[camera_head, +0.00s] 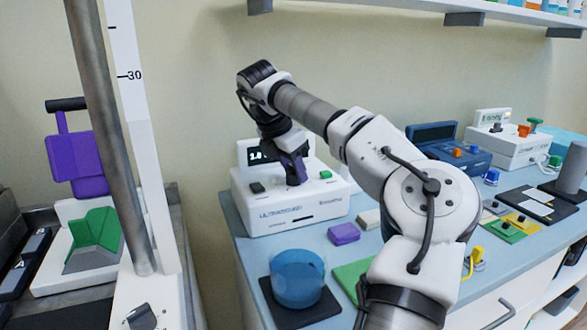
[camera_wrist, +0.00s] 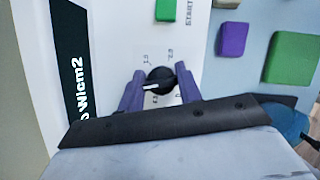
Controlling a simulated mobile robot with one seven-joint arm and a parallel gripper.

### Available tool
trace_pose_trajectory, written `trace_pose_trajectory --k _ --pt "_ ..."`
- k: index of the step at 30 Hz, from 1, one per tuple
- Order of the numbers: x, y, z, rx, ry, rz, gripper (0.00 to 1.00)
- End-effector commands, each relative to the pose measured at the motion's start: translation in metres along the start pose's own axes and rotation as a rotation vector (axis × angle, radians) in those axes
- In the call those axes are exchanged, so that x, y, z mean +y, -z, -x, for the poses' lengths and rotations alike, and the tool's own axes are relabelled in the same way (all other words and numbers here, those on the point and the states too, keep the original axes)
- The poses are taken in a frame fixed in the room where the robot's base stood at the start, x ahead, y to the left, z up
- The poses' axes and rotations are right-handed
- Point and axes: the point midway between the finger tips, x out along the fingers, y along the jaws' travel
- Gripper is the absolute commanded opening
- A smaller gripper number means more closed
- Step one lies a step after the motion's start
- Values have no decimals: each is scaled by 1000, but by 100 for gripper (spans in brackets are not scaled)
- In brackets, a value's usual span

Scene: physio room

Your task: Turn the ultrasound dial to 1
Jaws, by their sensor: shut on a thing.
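The ultrasound unit (camera_head: 290,205) is a white box on the blue counter, with a dark display (camera_head: 256,156) on its raised back. Its dial (camera_wrist: 160,80) is a black round knob with a white pointer line. My gripper (camera_head: 294,180) reaches down onto the unit's top. In the wrist view its purple fingers (camera_wrist: 158,84) are shut on the dial, one on each side. The pointer line points left in that view, toward the left finger. Small scale marks show around the dial; any mark behind the left finger is hidden. The display's end shows "W/cm2"; its number is not clearly readable.
A green START button (camera_head: 325,174) and a dark button (camera_head: 257,187) flank the dial. A purple block (camera_head: 343,233), a green block (camera_wrist: 290,58) and a blue round tub (camera_head: 298,277) are nearby on the counter. Other devices stand at the right. A metal pole (camera_head: 112,140) rises at the left.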

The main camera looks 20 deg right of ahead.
Motion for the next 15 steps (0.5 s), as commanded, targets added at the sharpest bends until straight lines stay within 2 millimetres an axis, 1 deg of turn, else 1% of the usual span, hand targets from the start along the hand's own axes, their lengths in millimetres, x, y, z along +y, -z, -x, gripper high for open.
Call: trace_pose_trajectory --k 12,13,15 --pt "0 0 0 1 2 -3 12" --pt "0 0 0 1 2 -3 38" --pt "0 0 0 1 2 -3 48"
